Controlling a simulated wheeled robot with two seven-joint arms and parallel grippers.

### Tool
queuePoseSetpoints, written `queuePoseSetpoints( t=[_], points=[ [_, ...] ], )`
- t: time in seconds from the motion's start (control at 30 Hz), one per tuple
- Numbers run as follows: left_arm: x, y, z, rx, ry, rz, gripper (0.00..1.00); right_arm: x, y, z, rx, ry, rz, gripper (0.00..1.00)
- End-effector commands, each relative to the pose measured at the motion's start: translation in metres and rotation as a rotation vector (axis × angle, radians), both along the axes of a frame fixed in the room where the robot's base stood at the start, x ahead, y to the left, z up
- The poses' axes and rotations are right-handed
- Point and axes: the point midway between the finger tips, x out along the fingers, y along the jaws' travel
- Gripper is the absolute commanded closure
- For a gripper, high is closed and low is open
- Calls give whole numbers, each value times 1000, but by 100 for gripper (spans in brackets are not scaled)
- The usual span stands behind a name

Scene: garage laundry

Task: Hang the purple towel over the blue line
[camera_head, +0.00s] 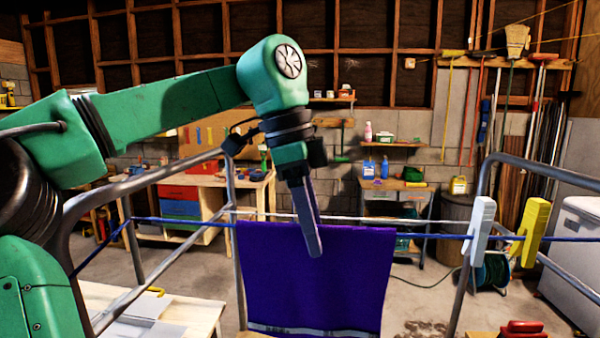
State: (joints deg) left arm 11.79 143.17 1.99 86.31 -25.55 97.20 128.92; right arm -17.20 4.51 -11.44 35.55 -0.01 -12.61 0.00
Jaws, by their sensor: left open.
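The purple towel (318,285) hangs over the blue line (430,237) in the middle of the view, its near side dropping below the line with a pale stripe near its lower edge. My left gripper (313,248) points down in front of the towel's upper part, its fingers seen nearly edge-on. It is open, and I cannot tell whether it touches the cloth. The towel's far side is hidden. My right gripper is not in view.
A white peg (481,230) and a yellow peg (530,232) sit on the line at the right. A metal frame (480,200) carries the lines. A wooden table (160,305) stands at the lower left. A white chest (580,260) stands far right.

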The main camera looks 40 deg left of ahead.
Motion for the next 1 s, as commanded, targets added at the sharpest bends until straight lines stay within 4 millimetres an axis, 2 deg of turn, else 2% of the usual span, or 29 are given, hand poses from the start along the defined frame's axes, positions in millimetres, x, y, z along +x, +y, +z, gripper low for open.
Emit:
queuePoseSetpoints(
  t=[0.17,0.27,0.4,0.53,0.67,1.0],
  points=[
    [-3,5,26,2,-4,3,47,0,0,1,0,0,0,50],
    [-7,10,54,2,-4,3,47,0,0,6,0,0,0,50],
    [-13,18,100,-1,-3,0,47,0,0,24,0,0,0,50],
    [-19,25,133,0,-1,0,47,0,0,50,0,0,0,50],
    [-21,27,142,-1,-1,-1,47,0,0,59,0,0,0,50],
    [-22,28,139,0,-2,-1,47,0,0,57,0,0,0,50]
  ],
)
